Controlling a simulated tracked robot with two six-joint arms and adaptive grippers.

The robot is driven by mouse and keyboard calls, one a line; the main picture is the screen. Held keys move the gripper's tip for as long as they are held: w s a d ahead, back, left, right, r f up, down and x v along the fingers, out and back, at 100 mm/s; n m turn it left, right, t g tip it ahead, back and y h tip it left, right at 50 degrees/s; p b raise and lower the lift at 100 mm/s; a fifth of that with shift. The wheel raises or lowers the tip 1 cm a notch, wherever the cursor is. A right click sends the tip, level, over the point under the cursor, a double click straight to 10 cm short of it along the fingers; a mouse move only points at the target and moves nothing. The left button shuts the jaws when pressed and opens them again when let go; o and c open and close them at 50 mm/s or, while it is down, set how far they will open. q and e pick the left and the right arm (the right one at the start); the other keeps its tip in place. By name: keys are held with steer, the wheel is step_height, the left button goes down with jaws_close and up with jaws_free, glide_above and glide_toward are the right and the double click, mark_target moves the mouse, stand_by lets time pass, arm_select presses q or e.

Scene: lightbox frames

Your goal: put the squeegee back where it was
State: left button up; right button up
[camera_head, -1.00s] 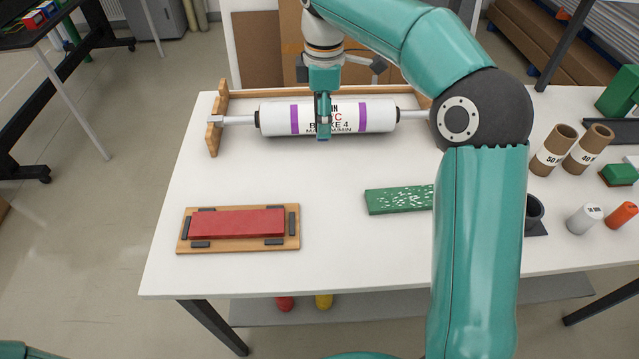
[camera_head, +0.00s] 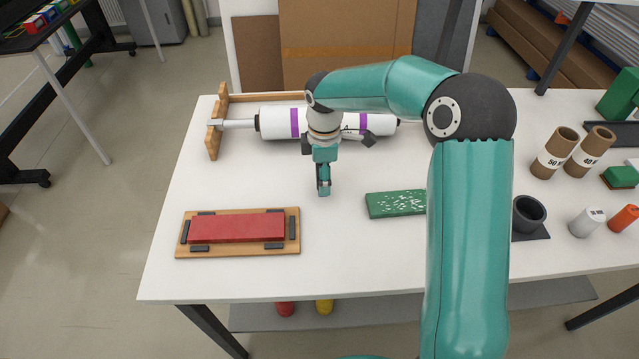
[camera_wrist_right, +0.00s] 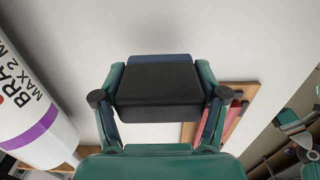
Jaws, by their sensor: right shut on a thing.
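My right gripper (camera_head: 323,188) is in the middle of the white table, in front of the roller and to the right of the red plate. In the right wrist view its fingers (camera_wrist_right: 160,105) are shut on a black block with a dark blue far edge, likely the squeegee (camera_wrist_right: 160,88). In the head view the gripper mostly hides the held thing. My left gripper is not in view.
A white roller with purple bands (camera_head: 275,123) lies in a wooden stand behind the gripper. A red plate (camera_head: 236,227) sits on a wooden board at front left. A speckled green plate (camera_head: 395,204) lies to the right. Cardboard tubes (camera_head: 555,153) stand farther right.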

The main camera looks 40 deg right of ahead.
steer(key=shift+f, duration=1.45)
steer(key=o, duration=1.2)
steer(key=shift+f, duration=0.1)
step_height(320, 180, up, 12)
steer(key=shift+r, duration=0.15)
